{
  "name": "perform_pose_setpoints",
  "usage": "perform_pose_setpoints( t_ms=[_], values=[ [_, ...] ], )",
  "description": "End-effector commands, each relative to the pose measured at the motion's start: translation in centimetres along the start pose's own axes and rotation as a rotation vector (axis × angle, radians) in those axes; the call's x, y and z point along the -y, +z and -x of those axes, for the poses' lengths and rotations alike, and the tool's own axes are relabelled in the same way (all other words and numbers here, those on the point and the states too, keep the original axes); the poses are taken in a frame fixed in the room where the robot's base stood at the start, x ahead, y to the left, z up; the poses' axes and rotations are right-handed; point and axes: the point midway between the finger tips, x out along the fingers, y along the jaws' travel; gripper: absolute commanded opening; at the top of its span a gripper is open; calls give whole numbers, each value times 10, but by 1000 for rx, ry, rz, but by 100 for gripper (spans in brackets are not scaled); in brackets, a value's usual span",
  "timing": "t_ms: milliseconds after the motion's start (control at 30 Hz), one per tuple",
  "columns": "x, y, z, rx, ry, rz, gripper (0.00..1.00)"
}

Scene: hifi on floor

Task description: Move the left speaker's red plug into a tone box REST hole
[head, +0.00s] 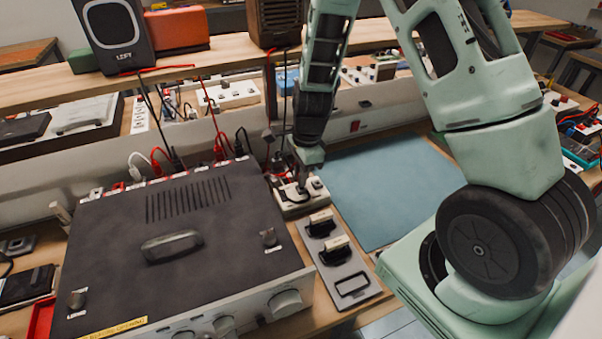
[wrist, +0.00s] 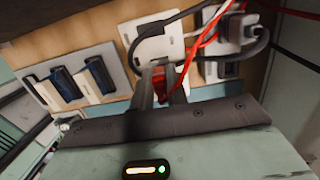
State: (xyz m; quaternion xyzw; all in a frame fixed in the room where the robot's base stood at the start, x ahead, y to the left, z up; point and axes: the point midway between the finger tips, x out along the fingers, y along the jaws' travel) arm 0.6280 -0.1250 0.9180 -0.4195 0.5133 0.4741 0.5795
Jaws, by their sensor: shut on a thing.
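My gripper (head: 304,176) points down over the small white tone box (head: 289,207), right of the amplifier. In the wrist view my gripper (wrist: 165,90) is shut on the red plug (wrist: 169,77), with a red cable running up to the right. The tone box (wrist: 140,32) lies beyond the fingertips, with a dark cable looping over it. Whether the plug tip touches the box or sits in a hole is hidden, and the REST label cannot be read. The left speaker (head: 118,35), dark with a "LEFT" label, stands on the shelf at upper left.
The dark amplifier (head: 200,215) fills the left, with red, white and black plugs (head: 218,150) along its back edge. A grey plate with two dark switches (head: 338,262) lies in front of the box. A blue mat (head: 385,185) lies clear at right.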

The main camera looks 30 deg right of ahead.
Motion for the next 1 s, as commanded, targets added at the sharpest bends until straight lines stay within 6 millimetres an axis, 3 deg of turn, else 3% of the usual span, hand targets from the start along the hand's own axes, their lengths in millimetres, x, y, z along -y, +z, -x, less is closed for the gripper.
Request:
perform_pose_setpoints(
  t_ms=[1000],
  values=[
    [0,-2,-12,0,-1,0,0]
  ],
)
